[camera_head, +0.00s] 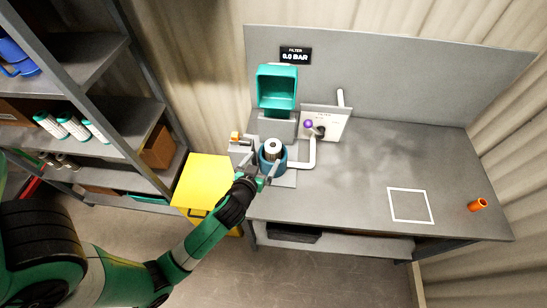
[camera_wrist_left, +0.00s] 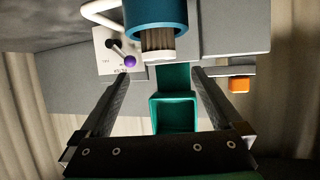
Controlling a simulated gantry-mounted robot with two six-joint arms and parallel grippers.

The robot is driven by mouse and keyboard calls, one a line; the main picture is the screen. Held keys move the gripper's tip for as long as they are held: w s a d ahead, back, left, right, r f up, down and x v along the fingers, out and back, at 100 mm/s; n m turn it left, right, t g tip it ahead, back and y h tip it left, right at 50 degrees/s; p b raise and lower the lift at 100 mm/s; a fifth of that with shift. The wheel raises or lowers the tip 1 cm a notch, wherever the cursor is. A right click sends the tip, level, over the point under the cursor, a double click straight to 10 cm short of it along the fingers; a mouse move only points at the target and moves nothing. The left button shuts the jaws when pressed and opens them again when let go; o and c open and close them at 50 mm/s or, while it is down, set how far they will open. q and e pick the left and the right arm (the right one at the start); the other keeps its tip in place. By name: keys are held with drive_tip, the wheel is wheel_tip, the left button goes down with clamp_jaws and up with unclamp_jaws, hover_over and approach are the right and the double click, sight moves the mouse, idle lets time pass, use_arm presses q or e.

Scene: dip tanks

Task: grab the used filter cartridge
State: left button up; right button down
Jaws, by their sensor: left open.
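The used filter cartridge (camera_head: 272,147) stands in a round blue housing (camera_head: 263,165) on the bench, its pale ring-shaped top showing. In the left wrist view its brown pleated side and white end cap (camera_wrist_left: 158,57) stick out of the blue housing (camera_wrist_left: 155,17). My left gripper (camera_head: 256,174) is beside the front of the housing. In the wrist view its two fingers (camera_wrist_left: 160,76) are spread apart with nothing gripped between them, and the cartridge end lies just beyond the tips. The cartridge's lower part is hidden in the housing. My right gripper does not show.
A teal open cover (camera_head: 277,88) stands behind the housing. A white panel with a purple-knobbed lever (camera_head: 308,124) and a white pipe (camera_head: 312,152) are to its right. A yellow bin (camera_head: 203,178) is left.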

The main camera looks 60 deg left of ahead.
sight(272, 146)
use_arm(q)
drive_tip(key=x, duration=0.8)
drive_tip(key=shift+w+r, duration=0.1)
drive_tip(key=shift+r, duration=0.1)
drive_tip(key=shift+c, duration=0.2)
clamp_jaws()
